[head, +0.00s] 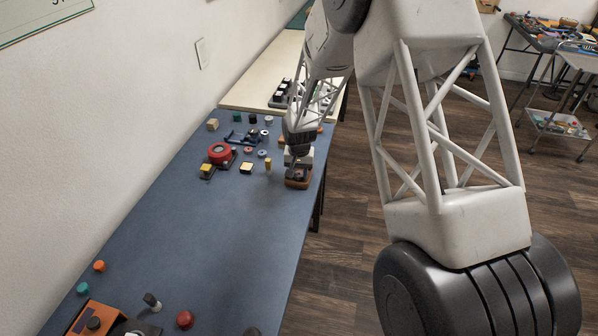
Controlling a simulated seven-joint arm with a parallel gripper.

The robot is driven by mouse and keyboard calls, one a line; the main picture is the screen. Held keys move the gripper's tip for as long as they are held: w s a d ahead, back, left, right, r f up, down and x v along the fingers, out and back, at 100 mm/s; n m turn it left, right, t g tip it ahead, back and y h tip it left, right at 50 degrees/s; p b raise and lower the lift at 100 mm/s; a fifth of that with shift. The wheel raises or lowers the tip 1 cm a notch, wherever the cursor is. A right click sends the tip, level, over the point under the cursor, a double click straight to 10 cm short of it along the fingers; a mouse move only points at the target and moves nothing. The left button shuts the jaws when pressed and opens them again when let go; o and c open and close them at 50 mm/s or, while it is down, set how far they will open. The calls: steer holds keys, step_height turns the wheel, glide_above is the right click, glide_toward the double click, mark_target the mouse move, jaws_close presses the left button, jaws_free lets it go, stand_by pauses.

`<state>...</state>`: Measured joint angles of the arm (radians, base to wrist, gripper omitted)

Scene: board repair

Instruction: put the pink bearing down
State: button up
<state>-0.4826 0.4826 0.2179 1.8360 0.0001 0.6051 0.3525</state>
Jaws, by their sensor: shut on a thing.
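My gripper (298,171) points down at the right edge of the blue-grey bench, low over a small brown block or tray (297,183). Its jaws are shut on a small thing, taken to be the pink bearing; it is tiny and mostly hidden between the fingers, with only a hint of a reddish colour. I cannot tell whether it touches the brown piece below.
The bench's middle (215,230) is clear. An orange-and-black device (97,322) stands at the near end.

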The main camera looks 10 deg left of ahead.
mark_target(299, 174)
steer(key=shift+f, duration=0.15)
steer(key=o, duration=0.6)
steer(key=shift+c, duration=0.2)
steer(key=shift+r, duration=0.2)
step_height(299, 174, up, 12)
stand_by(1.0)
